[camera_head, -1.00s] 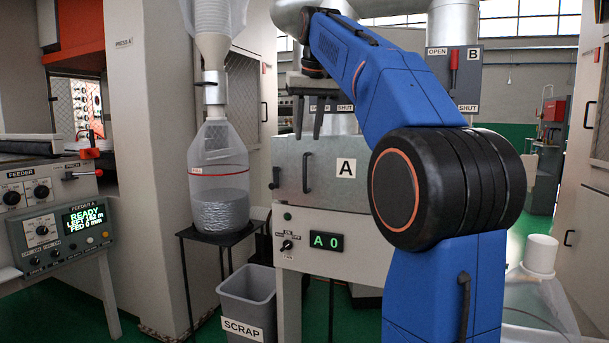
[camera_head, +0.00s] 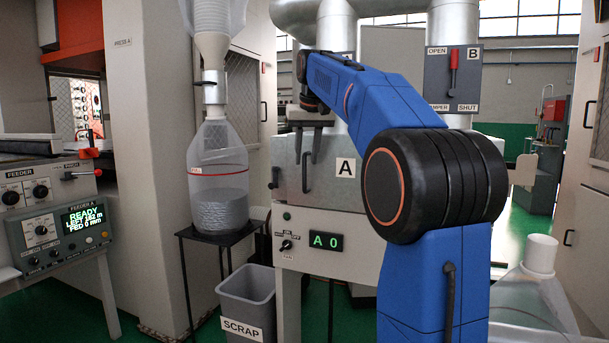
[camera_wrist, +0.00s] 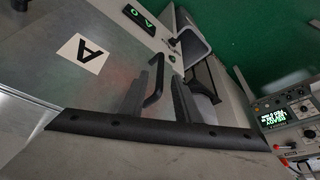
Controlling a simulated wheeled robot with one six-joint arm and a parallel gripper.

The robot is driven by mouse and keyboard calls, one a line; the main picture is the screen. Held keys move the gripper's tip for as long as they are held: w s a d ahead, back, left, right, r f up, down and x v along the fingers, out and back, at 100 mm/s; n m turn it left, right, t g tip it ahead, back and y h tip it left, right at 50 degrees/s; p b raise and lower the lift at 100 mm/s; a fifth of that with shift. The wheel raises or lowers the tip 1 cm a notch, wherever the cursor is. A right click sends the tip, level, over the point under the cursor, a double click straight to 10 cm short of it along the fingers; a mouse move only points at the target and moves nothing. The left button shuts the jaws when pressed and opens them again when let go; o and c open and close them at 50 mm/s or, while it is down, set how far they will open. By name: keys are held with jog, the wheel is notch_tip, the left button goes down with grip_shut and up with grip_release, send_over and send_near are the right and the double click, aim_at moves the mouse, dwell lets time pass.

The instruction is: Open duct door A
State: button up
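Duct door A (camera_head: 325,187) is a silver metal panel marked with a black A on a white label (camera_head: 345,168); it looks shut. It also shows in the wrist view (camera_wrist: 110,82). Its black bar handle (camera_head: 306,178) stands on the left part of the panel. My gripper (camera_head: 306,157) points down in front of the door at the handle's upper part. In the wrist view, its two dark fingers are apart, with the handle (camera_wrist: 158,85) showing between them. I cannot tell whether either finger touches it.
A display reading A 0 (camera_head: 326,241) and a knob sit below the door. A grey scrap bin (camera_head: 245,297) and a clear bottle (camera_head: 218,180) on a stand are to the left. Lever panel B (camera_head: 453,80) is behind my arm.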

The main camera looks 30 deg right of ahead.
aim_at(305, 169)
jog(key=x, duration=0.7)
grip_shut()
